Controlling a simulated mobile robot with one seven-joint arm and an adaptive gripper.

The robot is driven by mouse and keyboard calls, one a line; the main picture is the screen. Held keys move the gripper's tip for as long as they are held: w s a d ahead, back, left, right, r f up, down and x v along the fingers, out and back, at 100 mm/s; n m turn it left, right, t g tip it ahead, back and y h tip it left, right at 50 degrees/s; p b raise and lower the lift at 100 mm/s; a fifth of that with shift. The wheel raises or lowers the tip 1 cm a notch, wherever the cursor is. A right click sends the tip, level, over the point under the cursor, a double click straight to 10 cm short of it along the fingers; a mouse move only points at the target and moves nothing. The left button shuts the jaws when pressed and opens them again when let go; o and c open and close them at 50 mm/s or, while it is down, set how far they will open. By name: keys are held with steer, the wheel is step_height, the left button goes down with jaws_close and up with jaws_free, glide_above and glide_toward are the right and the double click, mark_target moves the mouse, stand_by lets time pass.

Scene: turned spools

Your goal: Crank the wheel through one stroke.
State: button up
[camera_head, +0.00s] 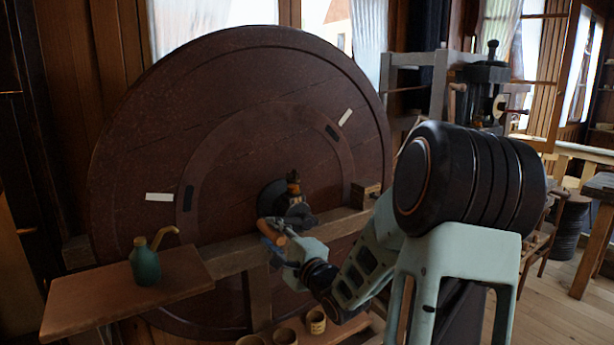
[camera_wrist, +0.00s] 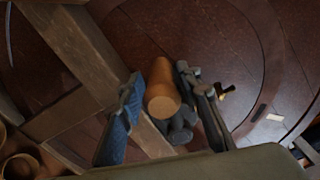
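The large dark-red wooden wheel (camera_head: 135,125) stands upright, with a dark hub and a brass-tipped fitting (camera_head: 293,182) at its middle. White marks and dark patches show on its face. It also fills the back of the wrist view (camera_wrist: 225,45). The turned wooden crank handle (camera_wrist: 162,88) points toward the wrist camera, between the two fingers of my gripper (camera_wrist: 160,84). Narrow gaps show on both sides, so the fingers look open around it, not clamped. In the head view my gripper (camera_head: 277,236) is low in front of the hub and partly hides the handle.
A wooden beam (camera_head: 235,258) crosses in front of the wheel. A green oil can (camera_head: 145,264) stands on a small shelf (camera_head: 85,300) at the left. Several small pots (camera_head: 316,321) sit below my gripper. A grey frame with a vise-like device (camera_head: 485,85) stands behind at the right.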

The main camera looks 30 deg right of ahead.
steer(key=d+r+m+p, duration=1)
steer(key=m+p, duration=0.1)
steer(key=p, duration=0.6)
steer(key=shift+w+d+r+m+p, duration=0.2)
steer(key=shift+d+r+m+p, duration=0.1)
steer(key=shift+r, duration=0.1)
stand_by(0.6)
steer(key=shift+a+f, duration=0.3)
steer(key=shift+a, duration=0.05)
steer(key=s, duration=1.1)
steer(key=shift+d, duration=0.15)
steer(key=shift+r, duration=0.1)
stand_by(0.8)
